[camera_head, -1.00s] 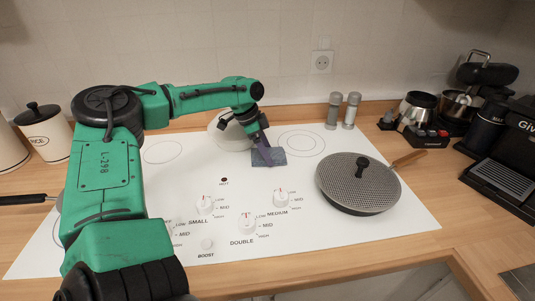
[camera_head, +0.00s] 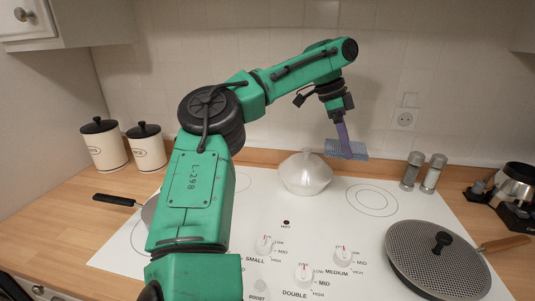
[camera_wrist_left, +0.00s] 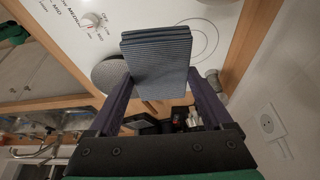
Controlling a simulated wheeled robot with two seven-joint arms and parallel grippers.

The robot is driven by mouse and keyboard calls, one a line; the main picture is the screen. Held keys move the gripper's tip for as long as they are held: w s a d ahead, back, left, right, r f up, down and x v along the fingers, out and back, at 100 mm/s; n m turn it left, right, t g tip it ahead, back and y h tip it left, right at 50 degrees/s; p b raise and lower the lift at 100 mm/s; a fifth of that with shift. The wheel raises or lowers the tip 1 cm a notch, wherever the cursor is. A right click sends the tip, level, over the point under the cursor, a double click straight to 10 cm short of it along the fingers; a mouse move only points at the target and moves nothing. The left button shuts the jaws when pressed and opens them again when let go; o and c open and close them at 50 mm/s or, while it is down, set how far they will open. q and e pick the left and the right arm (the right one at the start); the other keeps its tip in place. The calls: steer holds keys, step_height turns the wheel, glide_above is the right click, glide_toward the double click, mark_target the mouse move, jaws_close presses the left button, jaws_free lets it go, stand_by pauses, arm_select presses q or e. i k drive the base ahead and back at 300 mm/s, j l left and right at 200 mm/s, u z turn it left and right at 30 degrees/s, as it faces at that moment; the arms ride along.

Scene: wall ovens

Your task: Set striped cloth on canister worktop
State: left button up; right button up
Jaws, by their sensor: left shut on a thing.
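The striped cloth (camera_head: 359,150) is a folded blue-grey piece, held up in the air above the back of the white hob. It fills the upper middle of the left wrist view (camera_wrist_left: 157,62). My left gripper (camera_head: 346,153) is shut on it, with a purple finger on either side in the left wrist view. Two cream canisters with black lids, a larger one (camera_head: 105,148) and a smaller one (camera_head: 147,150), stand at the back left on the wooden worktop (camera_head: 68,212). My right gripper is not in view.
A lidded pale pot (camera_head: 305,174) stands on the white hob (camera_head: 205,287) left of the cloth. A covered pan (camera_head: 437,262) is at front right. Two shakers (camera_head: 421,172) stand at the back right. A black pan handle (camera_head: 115,200) points towards the bare left worktop.

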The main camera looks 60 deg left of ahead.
mark_target(82, 196)
steer(key=k+j+u, duration=0.35)
steer(key=j, duration=0.2)
steer(key=k+j+u, duration=0.35)
steer(key=j, duration=0.35)
steer(key=k+j+u, duration=0.2)
steer(key=j, duration=0.2)
steer(key=k+j+u, duration=0.15)
steer(key=j, duration=0.25)
